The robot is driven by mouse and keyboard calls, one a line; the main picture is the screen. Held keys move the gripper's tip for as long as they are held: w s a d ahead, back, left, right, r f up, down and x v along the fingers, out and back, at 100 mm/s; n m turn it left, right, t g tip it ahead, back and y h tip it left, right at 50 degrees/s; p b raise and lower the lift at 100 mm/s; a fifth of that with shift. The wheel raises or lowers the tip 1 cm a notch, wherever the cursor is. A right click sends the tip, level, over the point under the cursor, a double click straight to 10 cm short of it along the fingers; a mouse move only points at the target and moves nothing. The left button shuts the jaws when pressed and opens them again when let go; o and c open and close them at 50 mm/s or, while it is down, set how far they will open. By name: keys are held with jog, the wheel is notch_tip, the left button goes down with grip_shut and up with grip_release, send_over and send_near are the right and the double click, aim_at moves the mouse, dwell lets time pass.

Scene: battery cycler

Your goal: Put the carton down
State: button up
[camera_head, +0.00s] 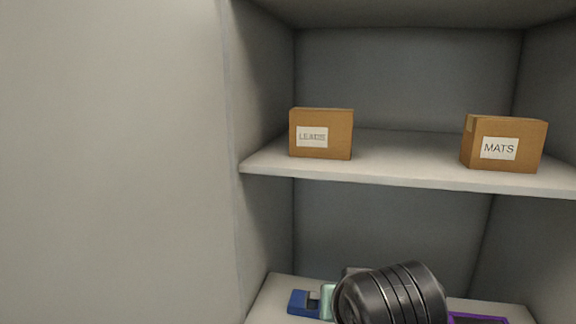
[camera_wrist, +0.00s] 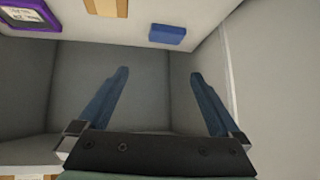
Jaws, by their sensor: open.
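Two brown cartons stand upright on the upper shelf. The carton on the left (camera_head: 321,133) has a white label that seems to read LEADS. The carton on the right (camera_head: 503,144) is labelled MATS. In the wrist view, part of a tan carton-like thing (camera_wrist: 107,8) shows at the top edge, on the lower shelf surface; I cannot tell which carton it is. In the head view my dark arm hides the middle of the lower shelf, and the fingers cannot be made out.
The upper shelf (camera_head: 408,158) is clear between its cartons. A blue box (camera_wrist: 167,33) and a purple-framed thing (camera_wrist: 28,15) sit on the lower shelf on either side of the tan thing. Cabinet walls close in both sides; a pale panel (camera_head: 110,160) fills the left.

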jog(key=s+a+r+n+t+y, duration=0.1)
jog(key=a+r+t, duration=0.4)
jog(key=r, duration=0.6)
jog(key=s+a+r+n+t+y, duration=0.1)
jog(key=a+r+t, duration=0.45)
jog(key=r, duration=0.55)
jog(key=s+d+r+t+h, duration=0.1)
jog(key=s+r+t+h, duration=0.1)
jog(key=s+r+t, duration=0.5)
jog(key=s+r, duration=0.5)
jog(key=shift+s+d+t, duration=0.25)
jog(key=shift+d+t, duration=0.05)
jog(key=shift+t, duration=0.05)
